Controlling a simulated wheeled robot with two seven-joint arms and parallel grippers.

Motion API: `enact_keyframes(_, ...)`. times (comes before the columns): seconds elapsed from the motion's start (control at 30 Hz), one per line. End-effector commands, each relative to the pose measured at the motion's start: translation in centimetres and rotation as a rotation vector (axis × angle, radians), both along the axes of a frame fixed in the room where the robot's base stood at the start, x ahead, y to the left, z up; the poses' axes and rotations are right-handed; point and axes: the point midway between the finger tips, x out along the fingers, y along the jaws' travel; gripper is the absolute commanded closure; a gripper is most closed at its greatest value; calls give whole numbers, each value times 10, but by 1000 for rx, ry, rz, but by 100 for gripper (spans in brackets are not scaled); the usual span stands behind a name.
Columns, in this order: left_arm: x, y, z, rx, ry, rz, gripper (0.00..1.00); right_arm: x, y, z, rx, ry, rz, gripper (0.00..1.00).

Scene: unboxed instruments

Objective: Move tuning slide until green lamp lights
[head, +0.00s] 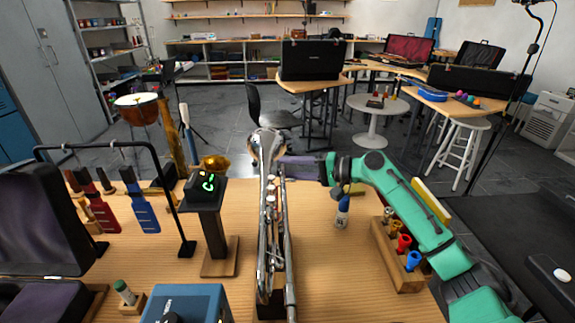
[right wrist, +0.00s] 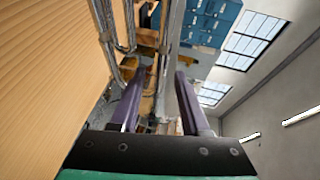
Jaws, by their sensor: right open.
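A silver trumpet (head: 270,215) stands on a stand in the middle of the table, its bell at the far end and tubes running toward me. Its silver tubing (right wrist: 112,40) also shows at upper left in the right wrist view. A small black tuner (head: 205,187) on a post left of the trumpet shows a glowing green sign; I cannot tell a separate lamp. My right gripper (head: 291,165) reaches in from the right beside the trumpet's far part. Which tube is the tuning slide is unclear.
A wooden block (head: 398,255) with coloured mutes or caps stands right, under my arm. A small blue bottle (head: 342,212) is right of the trumpet. A blue box (head: 187,303) sits at the front edge.

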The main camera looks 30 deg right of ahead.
Motion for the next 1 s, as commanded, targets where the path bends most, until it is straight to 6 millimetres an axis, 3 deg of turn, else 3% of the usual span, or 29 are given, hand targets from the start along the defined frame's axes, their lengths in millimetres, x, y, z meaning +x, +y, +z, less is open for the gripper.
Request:
enact_keyframes(0.33, 0, 0, 2, 0, 0, 0, 39, 8, 8, -2, -1, 0, 0, 54)
enact_keyframes(0.37, 0, 0, 2, 0, 0, 0, 39, 8, 8, -2, -1, 0, 0, 62)
enact_keyframes(0.47, 0, 0, 2, 0, -1, 0, 39, 8, 8, -2, -1, 0, 0, 100)
enact_keyframes(1.0, 0, 0, 2, 0, -1, 0, 39, 8, 8, -3, -2, 1, 1, 100)
